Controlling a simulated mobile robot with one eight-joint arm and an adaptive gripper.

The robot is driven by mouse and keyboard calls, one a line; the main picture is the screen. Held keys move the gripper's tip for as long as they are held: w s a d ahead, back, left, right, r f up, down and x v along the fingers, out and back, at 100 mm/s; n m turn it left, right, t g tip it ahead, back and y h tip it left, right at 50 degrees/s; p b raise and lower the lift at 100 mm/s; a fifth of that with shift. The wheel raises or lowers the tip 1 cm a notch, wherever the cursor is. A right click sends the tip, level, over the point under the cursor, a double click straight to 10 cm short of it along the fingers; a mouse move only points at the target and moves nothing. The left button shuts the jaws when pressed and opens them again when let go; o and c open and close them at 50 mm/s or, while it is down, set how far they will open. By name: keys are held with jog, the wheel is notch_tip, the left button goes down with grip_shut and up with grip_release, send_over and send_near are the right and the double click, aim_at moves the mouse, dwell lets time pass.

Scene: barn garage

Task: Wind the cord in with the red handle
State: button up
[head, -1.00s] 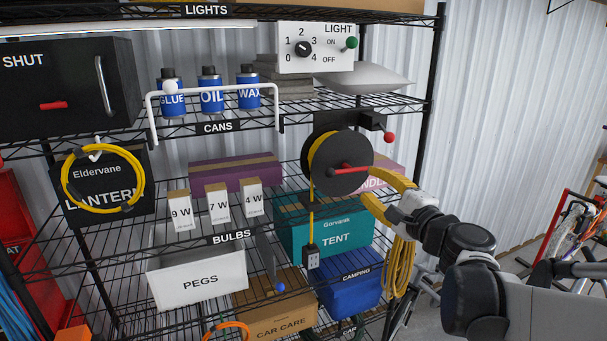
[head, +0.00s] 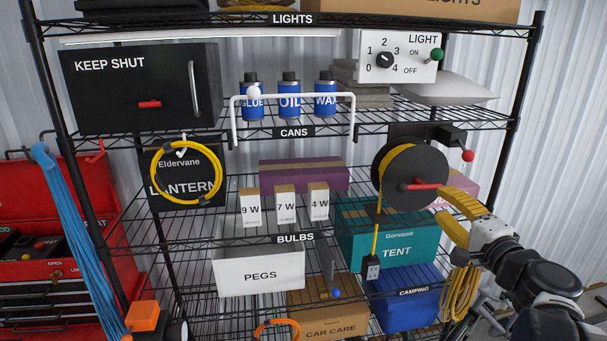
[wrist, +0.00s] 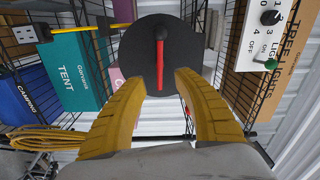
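The black cord reel (head: 398,172) hangs from the shelf at the right, with yellow cord wound at its rim. Its red handle (head: 418,187) lies across the face; in the wrist view the red handle (wrist: 160,65) runs lengthwise, its lower end between my fingers. The yellow cord (head: 376,235) hangs straight down to a socket block (head: 372,268) in front of the tent box. My gripper (head: 440,203) has its two yellow fingers spread, just off the reel face. In the wrist view my gripper (wrist: 162,78) shows a gap on both sides of the handle.
A red ball knob (head: 468,155) sticks out beside the reel's bracket. The light switch panel (head: 397,57) is above. A teal tent box (head: 410,250) is behind the cord, and a coiled yellow cord (head: 460,293) hangs below my gripper. Wire shelving surrounds the reel.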

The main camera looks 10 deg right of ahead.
aim_at(422, 186)
jog(key=w+p, duration=0.1)
jog(key=w, duration=0.8)
jog(key=shift+w+a, duration=0.15)
jog(key=shift+w, duration=0.1)
jog(key=shift+c, duration=0.4)
grip_shut()
